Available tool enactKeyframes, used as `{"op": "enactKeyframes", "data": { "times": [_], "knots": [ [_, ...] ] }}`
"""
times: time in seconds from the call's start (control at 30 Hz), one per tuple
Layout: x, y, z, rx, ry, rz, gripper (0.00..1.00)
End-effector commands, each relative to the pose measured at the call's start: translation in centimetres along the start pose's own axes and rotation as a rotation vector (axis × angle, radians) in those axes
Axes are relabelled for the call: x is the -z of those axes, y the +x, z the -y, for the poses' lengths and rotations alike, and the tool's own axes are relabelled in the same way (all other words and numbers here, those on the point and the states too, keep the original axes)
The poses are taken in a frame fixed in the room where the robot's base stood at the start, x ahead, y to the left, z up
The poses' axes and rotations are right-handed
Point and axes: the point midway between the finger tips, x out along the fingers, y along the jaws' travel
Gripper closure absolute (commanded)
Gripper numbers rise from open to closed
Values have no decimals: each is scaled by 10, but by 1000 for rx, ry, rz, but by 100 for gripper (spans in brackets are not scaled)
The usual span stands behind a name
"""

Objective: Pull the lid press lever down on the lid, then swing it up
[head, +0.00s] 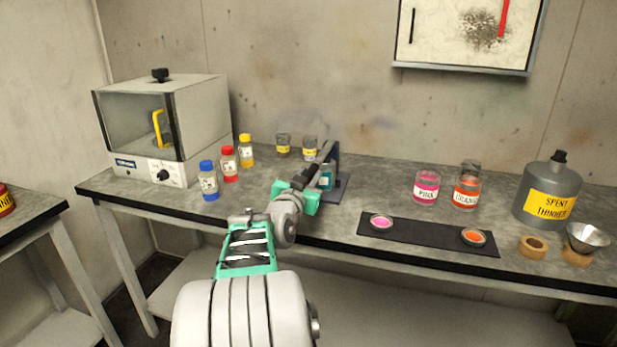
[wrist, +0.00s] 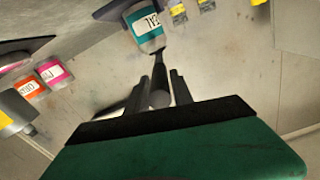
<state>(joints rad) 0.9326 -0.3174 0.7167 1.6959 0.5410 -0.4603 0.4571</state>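The lid press stands on the bench, with its dark post (head: 336,158) upright behind my gripper. A jar with a teal label (head: 326,178) stands at the press, partly hidden by my arm; it shows upside down in the wrist view (wrist: 150,36). The press lever (wrist: 158,68) is a dark rod ending in a grey knob between my fingers. My gripper (head: 308,175) is at the lever's end. In the wrist view, its dark fingers (wrist: 160,90) sit close on both sides of the knob and look shut on it. The lid itself is not clear.
Blue (head: 208,182), red (head: 229,164) and yellow (head: 246,151) capped bottles stand left of the press. A dark mat (head: 428,236) with pink and orange lids lies right. Pink (head: 426,188) and orange (head: 466,192) jars stand behind it. A thinner can (head: 549,190) stands far right.

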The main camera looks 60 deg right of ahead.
Motion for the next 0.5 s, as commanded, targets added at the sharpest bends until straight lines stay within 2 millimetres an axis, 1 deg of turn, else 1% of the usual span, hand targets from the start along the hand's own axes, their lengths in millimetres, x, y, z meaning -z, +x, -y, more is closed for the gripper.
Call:
{"op": "enactKeyframes", "data": {
  "times": [0.03, 0.07, 0.3, 0.5],
  "knots": [
    [0, 0, 0, 0, 0, 0, 77],
    [0, 0, 0, 0, 0, 0, 79],
    [0, 0, 0, 0, 0, 0, 99],
    [0, 0, 0, 0, 0, 0, 100]
  ]
}}
